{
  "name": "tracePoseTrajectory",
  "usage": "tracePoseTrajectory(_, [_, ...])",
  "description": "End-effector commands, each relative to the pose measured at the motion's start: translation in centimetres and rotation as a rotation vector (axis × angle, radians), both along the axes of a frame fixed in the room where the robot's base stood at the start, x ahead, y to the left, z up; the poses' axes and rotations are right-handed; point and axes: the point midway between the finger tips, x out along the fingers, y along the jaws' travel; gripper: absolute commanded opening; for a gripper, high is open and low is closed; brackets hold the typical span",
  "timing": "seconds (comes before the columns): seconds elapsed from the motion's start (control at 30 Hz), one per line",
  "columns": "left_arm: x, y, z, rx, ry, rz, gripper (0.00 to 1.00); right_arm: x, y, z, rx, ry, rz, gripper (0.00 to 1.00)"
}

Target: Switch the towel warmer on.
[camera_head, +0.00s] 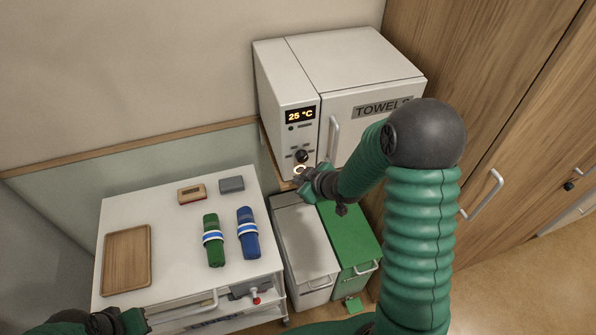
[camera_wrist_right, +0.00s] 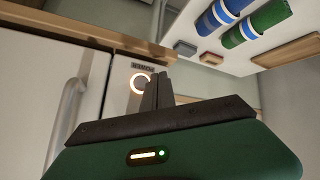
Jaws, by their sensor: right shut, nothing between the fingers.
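The white towel warmer (camera_head: 345,80) stands against the back wall, its door labelled TOWELS and closed. Its lit display (camera_head: 300,115) reads 25 °C. A dark knob (camera_head: 302,156) sits below the display. Under the knob is the round power button with a glowing ring (camera_head: 299,169); the ring also shows in the right wrist view (camera_wrist_right: 138,78), beside the word POWER. My right gripper (camera_head: 301,177) is shut and empty, its fingertips at the button and partly covering the ring. I cannot tell whether they touch it. My left gripper (camera_head: 128,321) is low at the left, its fingers unclear.
A white cart (camera_head: 180,230) at the left bears a wooden tray (camera_head: 127,260), green (camera_head: 213,240) and blue (camera_head: 248,234) rolls and two small boxes. Grey (camera_head: 303,245) and green (camera_head: 348,240) bins stand below the warmer. Wooden cabinets (camera_head: 490,90) close off the right.

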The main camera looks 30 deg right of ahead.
Motion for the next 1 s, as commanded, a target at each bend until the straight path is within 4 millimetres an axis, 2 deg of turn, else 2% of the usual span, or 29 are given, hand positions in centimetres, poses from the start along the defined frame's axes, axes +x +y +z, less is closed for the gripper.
tracePoseTrajectory(0.13, [0.0, 0.0, -0.2, 0.0, 0.0, -0.001, 0.0, -0.9, 0.1, -0.1, 0.0, 0.001, 0.0, 0.0])
tracePoseTrajectory(0.53, [0.0, 0.0, -0.8, 0.0, 0.0, -0.001, 0.0, -5.5, 1.5, 0.0, -0.002, 0.0, -0.001, 0.0])
tracePoseTrajectory(1.0, [0.0, 0.0, -0.8, 0.0, 0.0, -0.001, 0.0, -5.8, 1.4, 0.0, -0.001, 0.001, -0.001, 0.0])
